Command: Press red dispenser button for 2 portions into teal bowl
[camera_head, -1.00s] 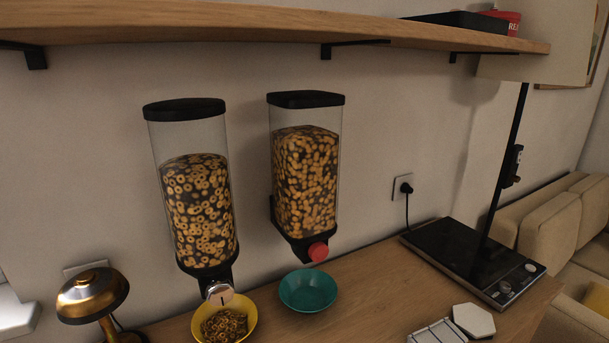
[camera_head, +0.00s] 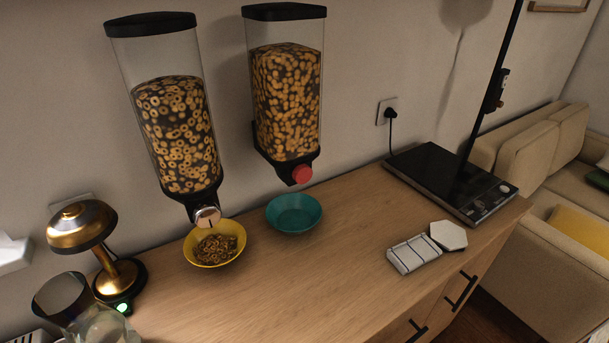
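The right wall dispenser (camera_head: 286,100) is a clear box with a black lid, largely full of cereal pieces. Its red button (camera_head: 301,174) faces out at the bottom. The teal bowl (camera_head: 294,221) stands on the wooden counter just below this dispenser, and it looks empty. The left dispenser (camera_head: 177,135) holds ring cereal and has a silver knob (camera_head: 207,216). The yellow bowl (camera_head: 201,258) below it has cereal rings (camera_head: 216,249) in it. My gripper is not in view.
A brass lamp (camera_head: 83,226) and glassware (camera_head: 88,315) stand at the left. A black hob (camera_head: 447,179) is at the right, with a white ribbed block (camera_head: 413,254) and hexagonal piece (camera_head: 448,235) before it. The counter's front middle (camera_head: 290,290) is clear.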

